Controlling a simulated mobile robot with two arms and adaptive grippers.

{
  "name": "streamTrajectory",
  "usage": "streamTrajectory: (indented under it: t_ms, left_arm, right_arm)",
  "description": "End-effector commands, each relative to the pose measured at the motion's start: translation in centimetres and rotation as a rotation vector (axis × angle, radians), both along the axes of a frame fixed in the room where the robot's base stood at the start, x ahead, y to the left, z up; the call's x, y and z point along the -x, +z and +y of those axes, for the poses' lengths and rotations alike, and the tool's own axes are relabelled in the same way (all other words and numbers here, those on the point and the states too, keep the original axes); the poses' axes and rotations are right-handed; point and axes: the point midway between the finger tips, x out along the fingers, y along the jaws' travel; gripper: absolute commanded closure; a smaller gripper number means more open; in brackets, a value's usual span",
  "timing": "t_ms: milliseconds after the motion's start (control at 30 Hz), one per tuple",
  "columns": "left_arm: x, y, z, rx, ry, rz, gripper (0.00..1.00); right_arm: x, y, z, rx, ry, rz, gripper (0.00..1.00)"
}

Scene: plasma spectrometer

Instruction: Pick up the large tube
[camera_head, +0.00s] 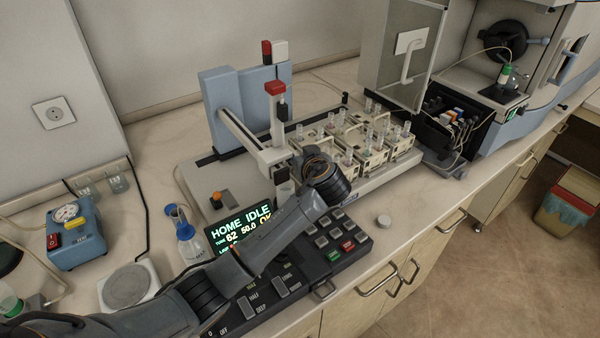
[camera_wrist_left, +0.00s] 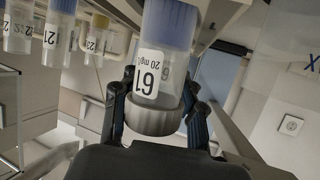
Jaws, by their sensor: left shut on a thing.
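The large tube (camera_wrist_left: 165,50) fills the middle of the left wrist view. It is clear, with blue at one end, a grey cap and a white label marked 20 mg and a number that looks like 61. My left gripper (camera_wrist_left: 158,104) is shut on it, one finger on each side near the grey cap. In the head view my left wrist hangs over the left end of the tube racks (camera_head: 372,158); it hides the fingers and the held tube there. I cannot tell whether the tube is clear of its rack. My right gripper is not in view.
Several other labelled tubes (camera_wrist_left: 57,28) stand close on the left in the wrist view. The autosampler's upright post with a red top (camera_head: 276,105) stands just behind my wrist. A keypad console (camera_head: 335,240) lies below my arm.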

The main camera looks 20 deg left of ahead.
Motion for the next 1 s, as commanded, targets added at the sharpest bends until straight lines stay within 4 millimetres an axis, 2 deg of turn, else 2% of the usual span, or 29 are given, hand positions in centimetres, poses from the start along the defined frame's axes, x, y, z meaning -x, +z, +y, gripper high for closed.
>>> streamTrajectory:
  t_ms: [33, 133, 167, 667, 867, 1000]
  left_arm:
    - [0.0, 0.1, 0.0, 0.001, -0.001, -0.002, 0.77]
    - [0.0, 0.2, -0.1, 0.001, -0.001, -0.004, 0.98]
    - [0.0, 0.2, -0.1, 0.001, -0.002, -0.004, 1.0]
    - [-0.2, 1.1, -0.2, 0.002, -0.004, -0.012, 1.0]
    - [-0.2, 3.4, -0.2, 0.006, -0.005, -0.015, 1.0]
    - [-0.2, 6.1, -0.3, 0.006, -0.005, -0.016, 1.0]
  right_arm:
    - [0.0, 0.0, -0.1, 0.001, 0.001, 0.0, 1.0]
    - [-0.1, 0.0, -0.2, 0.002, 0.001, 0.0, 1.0]
    - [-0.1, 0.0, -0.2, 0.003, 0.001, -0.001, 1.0]
    - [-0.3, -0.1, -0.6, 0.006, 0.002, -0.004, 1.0]
    - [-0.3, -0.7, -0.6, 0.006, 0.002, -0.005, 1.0]
    - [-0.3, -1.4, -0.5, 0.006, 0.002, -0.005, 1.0]
